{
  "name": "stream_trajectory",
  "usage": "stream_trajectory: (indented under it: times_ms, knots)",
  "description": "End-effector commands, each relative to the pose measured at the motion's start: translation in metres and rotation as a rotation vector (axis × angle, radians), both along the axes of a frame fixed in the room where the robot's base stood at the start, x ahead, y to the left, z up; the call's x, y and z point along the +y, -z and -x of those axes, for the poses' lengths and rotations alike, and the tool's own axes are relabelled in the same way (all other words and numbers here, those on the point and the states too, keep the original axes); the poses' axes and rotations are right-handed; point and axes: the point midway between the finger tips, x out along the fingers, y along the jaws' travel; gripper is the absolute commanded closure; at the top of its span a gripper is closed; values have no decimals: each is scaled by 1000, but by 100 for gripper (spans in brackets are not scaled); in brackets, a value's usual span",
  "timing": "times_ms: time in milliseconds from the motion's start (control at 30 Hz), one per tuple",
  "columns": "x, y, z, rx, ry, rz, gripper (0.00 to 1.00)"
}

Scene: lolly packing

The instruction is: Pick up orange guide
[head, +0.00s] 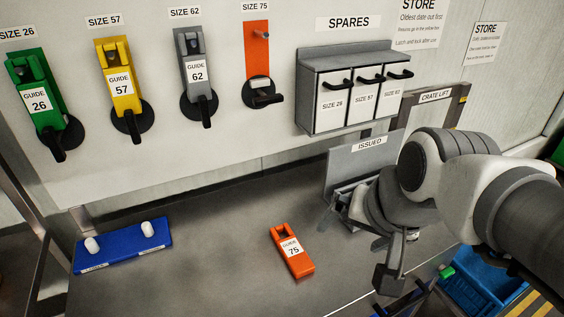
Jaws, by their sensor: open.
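The orange guide (291,250), with a white label reading GUIDE 75, lies flat on the grey bench top (215,275), near the middle of the head view. Nothing covers it. My gripper (357,250) hangs to the right of the guide, at the end of my arm coming in from the right. Its fingers are spread wide and empty, apart from the guide. On the wall, the orange SIZE 75 plate (257,45) has a bare peg and a black holder with no guide on it.
A blue block with two white pegs (123,246) lies at the bench's left. Green, yellow and grey guides (195,70) hang on the wall. The spares cabinet (352,90), ISSUED board (368,155) and blue crate (485,292) are at the right. Bench space left of the guide is clear.

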Motion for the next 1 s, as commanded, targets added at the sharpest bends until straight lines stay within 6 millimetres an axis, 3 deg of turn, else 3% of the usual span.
stream_trajectory:
  times_ms: [500,1000]
  knots:
    - [32,29,-61,213,847,-530,0]
    - [42,80,-107,352,1772,-864,0]
